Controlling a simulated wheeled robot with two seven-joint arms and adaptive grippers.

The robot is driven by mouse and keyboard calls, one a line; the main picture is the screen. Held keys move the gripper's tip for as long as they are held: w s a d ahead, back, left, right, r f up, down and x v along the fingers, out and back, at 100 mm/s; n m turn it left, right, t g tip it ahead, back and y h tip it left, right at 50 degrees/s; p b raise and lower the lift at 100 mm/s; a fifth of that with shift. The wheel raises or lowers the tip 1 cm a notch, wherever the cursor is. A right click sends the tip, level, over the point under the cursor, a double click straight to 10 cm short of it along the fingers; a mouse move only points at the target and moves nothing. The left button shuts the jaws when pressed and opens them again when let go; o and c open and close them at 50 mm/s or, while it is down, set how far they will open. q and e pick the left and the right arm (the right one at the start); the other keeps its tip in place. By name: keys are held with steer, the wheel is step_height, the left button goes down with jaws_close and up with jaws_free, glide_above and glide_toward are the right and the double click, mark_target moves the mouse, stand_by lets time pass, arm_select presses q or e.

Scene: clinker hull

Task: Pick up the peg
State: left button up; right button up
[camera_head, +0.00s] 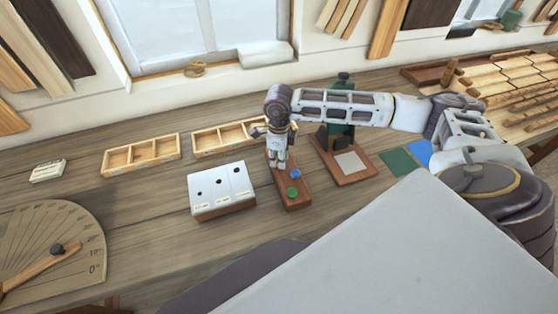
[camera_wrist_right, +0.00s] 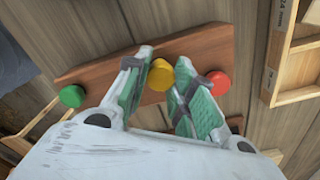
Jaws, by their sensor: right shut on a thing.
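My right gripper (camera_head: 277,164) reaches down over the far part of a narrow wooden peg board (camera_head: 297,205). Its two green-padded fingers, seen in the right wrist view (camera_wrist_right: 163,68), are shut on a yellow-topped peg (camera_wrist_right: 160,76) over the board (camera_wrist_right: 210,42). I cannot tell whether that peg is lifted. A red-topped peg (camera_wrist_right: 219,83) is just right of the fingers, and a green-topped peg (camera_wrist_right: 72,96) is near the board's left end. In the head view the green peg (camera_head: 291,192) and a blue peg (camera_head: 295,174) stand at the near end. My left gripper is not in view.
A white-topped block with three holes (camera_head: 221,185) stands left of the board. Divided wooden trays (camera_head: 140,156) lie behind it. A green device on a wooden base (camera_head: 344,167) stands close on the right. A large protractor (camera_head: 45,240) is at far left. Bare bench lies between.

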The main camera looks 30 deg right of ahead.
steer(key=shift+r+b, duration=0.85)
steer(key=shift+r, duration=3.5)
steer(key=shift+f+b, duration=0.1)
steer(key=shift+b, duration=0.2)
